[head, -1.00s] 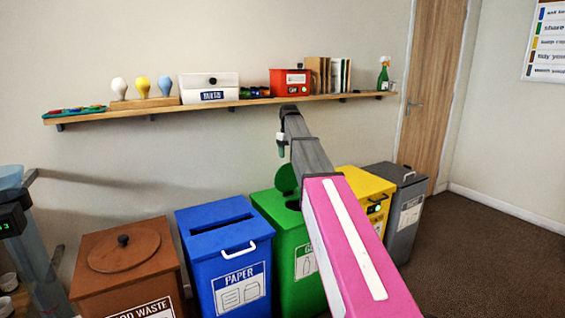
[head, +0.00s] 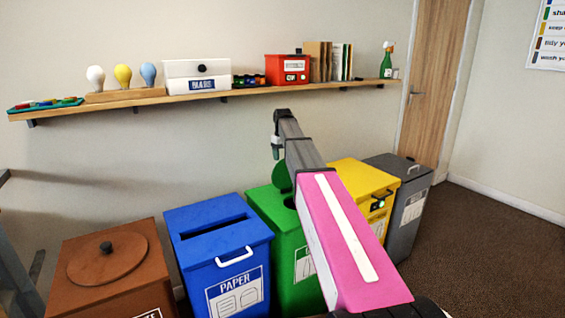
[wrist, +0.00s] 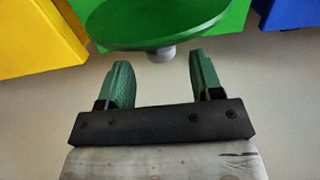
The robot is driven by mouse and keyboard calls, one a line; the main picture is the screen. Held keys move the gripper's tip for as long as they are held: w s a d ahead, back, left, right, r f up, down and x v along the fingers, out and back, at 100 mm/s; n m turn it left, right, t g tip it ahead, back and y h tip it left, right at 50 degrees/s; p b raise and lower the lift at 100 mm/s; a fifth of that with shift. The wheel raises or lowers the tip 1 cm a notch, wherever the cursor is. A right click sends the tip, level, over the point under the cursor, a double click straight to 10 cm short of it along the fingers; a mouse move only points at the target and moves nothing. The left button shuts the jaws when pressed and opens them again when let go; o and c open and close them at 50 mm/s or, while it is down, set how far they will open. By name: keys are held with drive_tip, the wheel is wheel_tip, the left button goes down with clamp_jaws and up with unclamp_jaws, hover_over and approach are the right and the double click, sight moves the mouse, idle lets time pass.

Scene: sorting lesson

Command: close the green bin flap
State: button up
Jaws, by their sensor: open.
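The green bin (head: 266,203) stands between the blue and yellow bins, partly hidden behind my pink arm. Its round green flap (head: 281,176) is raised, standing up at the back of the round opening. In the wrist view the flap (wrist: 150,22) is a green disc at the top, with a small pale knob at its lower edge. My gripper (wrist: 162,85) is open and empty, its two green fingers apart and pointing at the flap, with the knob just beyond the gap between them. In the head view my gripper (head: 276,152) hangs above and behind the green bin, near the wall.
A brown bin (head: 70,298) and blue bin (head: 190,255) stand left of the green one; a yellow bin (head: 350,175) and grey bin (head: 390,163) stand right. A wall shelf (head: 200,95) with bulbs and boxes runs behind my arm. Carpet at right is clear.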

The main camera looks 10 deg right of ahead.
drive_tip(key=shift+f, duration=1.6)
clamp_jaws()
drive_tip(key=shift+s+d+r+t, duration=0.15)
drive_tip(key=shift+s+t, duration=0.15)
drive_tip(key=shift+s, duration=0.25)
drive_tip(key=s+d+f+t+y, duration=0.2)
drive_tip(key=s+f+t, duration=0.3)
drive_tip(key=s, duration=0.3)
drive_tip(key=s+d+f+t+y, duration=0.2)
drive_tip(key=s+d+f+t, duration=0.2)
drive_tip(key=s, duration=0.4)
drive_tip(key=shift+d+f+t+y, duration=0.4)
drive_tip(key=shift+f+t, duration=0.4)
drive_tip(key=shift+f, duration=0.6)
drive_tip(key=shift+s+f, duration=0.1)
